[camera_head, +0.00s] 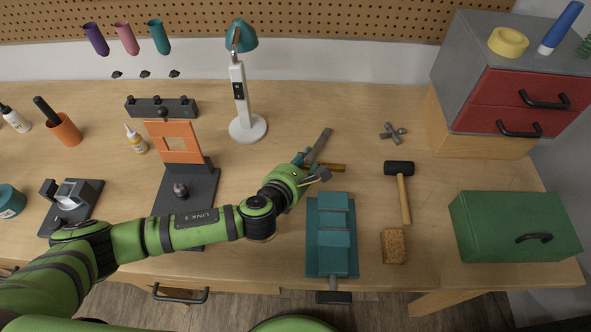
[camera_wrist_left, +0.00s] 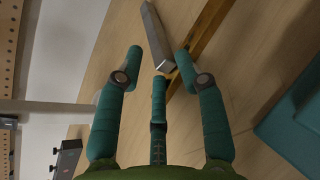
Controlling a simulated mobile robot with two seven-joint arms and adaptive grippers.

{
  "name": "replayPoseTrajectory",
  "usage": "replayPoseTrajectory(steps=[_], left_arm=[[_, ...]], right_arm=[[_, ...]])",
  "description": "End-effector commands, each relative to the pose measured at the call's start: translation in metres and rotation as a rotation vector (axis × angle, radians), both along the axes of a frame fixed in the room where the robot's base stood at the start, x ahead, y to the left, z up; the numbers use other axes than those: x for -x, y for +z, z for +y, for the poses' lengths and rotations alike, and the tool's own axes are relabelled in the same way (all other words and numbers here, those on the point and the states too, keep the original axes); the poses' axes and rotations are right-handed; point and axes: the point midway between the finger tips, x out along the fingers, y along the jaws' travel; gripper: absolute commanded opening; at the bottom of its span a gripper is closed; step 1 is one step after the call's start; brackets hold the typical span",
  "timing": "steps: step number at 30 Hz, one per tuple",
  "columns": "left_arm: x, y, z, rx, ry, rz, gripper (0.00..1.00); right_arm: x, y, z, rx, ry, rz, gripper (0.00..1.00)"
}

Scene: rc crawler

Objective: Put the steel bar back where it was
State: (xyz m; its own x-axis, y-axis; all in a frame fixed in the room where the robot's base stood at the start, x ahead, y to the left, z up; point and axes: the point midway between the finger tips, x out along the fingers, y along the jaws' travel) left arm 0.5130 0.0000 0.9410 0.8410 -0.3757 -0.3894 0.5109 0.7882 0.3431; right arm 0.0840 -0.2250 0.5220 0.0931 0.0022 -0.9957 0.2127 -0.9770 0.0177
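The steel bar, a long grey bar (camera_head: 320,144), lies slanted on the bench just beyond my left gripper in the head view. In the left wrist view the bar (camera_wrist_left: 157,36) points away from me, its near end face between and just past the fingertips. My left gripper (camera_head: 310,166) is spread open, with the teal fingers (camera_wrist_left: 160,68) around the bar's near end. I see clear gaps between the fingers and the bar, so no grip shows. My right gripper is out of view.
A wooden strip (camera_head: 330,167) lies close beside the bar. A teal vise (camera_head: 332,235) stands nearer, a hammer (camera_head: 402,185) and a sponge-like block (camera_head: 394,246) to its right. The lamp (camera_head: 246,125) stands behind left, the orange plate fixture (camera_head: 180,150) farther left. The bench between bar and hammer is mostly clear.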

Motion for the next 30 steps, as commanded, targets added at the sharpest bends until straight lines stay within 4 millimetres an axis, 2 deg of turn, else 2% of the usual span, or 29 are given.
replayPoseTrajectory(steps=[3, 18, 24, 30], left_arm=[[0.012, 0.000, 0.006, -0.010, 0.000, 0.019, 0.44], [0.089, 0.043, 0.040, -0.003, -0.002, 0.006, 0.44], [0.101, 0.051, 0.045, -0.002, 0.000, 0.005, 0.44], [0.102, 0.052, 0.045, -0.001, -0.001, 0.003, 0.44]], right_arm=[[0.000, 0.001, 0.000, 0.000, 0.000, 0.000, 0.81], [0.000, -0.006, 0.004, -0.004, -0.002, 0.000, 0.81], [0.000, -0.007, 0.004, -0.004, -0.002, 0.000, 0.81], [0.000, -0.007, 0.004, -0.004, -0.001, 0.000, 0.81]])
